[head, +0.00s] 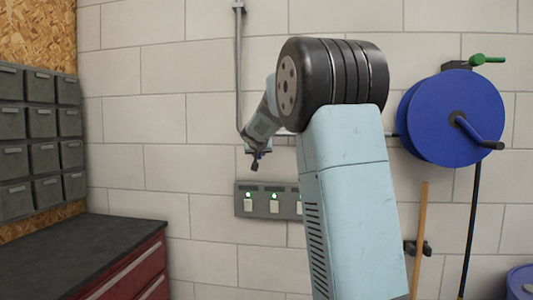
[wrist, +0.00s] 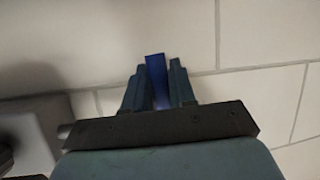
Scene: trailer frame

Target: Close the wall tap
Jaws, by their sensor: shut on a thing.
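My gripper (wrist: 157,78) is shut on a flat blue lever (wrist: 155,72), which stands upright between its two dark fingers in the wrist view. The lever's tip shows above the fingertips; its lower part is hidden by the gripper body. In the head view my gripper (head: 256,160) is small, close to the wall at the foot of a grey vertical pipe (head: 239,70). The tap body there is mostly hidden by my arm, and I cannot make out the lever's angle to the pipe.
A switch panel (head: 262,214) with green lights is below my gripper. A blue hose reel (head: 450,117) and a green handle (head: 487,60) are on the wall at right. A red cabinet with a dark top (head: 85,250) and drawer bins (head: 40,140) stand at left.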

